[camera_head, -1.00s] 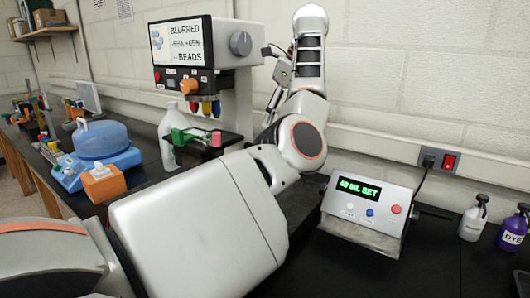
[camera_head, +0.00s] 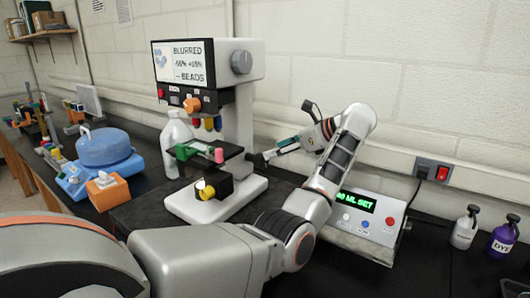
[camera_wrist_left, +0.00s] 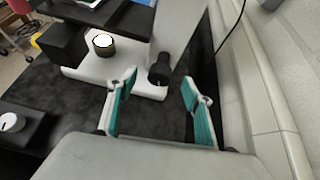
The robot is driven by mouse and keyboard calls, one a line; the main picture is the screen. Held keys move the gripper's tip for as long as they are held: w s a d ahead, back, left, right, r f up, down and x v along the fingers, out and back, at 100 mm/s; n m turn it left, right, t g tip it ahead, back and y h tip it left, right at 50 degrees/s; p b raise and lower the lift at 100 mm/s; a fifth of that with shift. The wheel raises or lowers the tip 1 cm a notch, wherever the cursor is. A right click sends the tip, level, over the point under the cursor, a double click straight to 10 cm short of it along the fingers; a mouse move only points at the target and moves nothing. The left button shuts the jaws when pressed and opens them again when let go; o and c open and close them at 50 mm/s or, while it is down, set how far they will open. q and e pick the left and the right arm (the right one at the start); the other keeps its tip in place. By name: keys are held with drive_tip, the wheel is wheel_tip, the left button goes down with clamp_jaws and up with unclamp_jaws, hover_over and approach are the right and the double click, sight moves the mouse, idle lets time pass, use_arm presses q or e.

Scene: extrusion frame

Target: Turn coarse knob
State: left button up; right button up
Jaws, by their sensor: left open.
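The white microscope (camera_head: 232,120) stands on the black bench, with a screen reading "BLURRED" and "BEADS". A black knob (camera_head: 257,161) sticks out low on its right side; it also shows in the left wrist view (camera_wrist_left: 159,75). I cannot read a label marking it as coarse. My left gripper (camera_head: 277,150) is open and empty, just right of this knob. In the left wrist view, its teal-padded fingers (camera_wrist_left: 160,90) are apart, with the knob beyond the gap between them, apparently untouched. A grey knob (camera_head: 241,62) sits on the microscope's head. My right gripper is not in view.
A control box (camera_head: 365,222) with a green display stands right of the microscope, partly behind my left arm. Pump bottles (camera_head: 466,228) stand at the far right. A blue-domed device (camera_head: 103,150) and tissue box (camera_head: 105,189) are left. The wall runs close behind.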

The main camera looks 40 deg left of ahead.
sight(261, 161)
use_arm(q)
drive_tip(key=a+f+y+p, duration=0.1)
drive_tip(key=a+f+p, duration=0.1)
drive_tip(key=a+f, duration=0.3)
drive_tip(key=shift+s+f+m+y, duration=0.15)
drive_tip(key=shift+f+m+y, duration=0.05)
drive_tip(key=shift+m+y, duration=0.1)
idle(0.4)
drive_tip(key=c, duration=1.1)
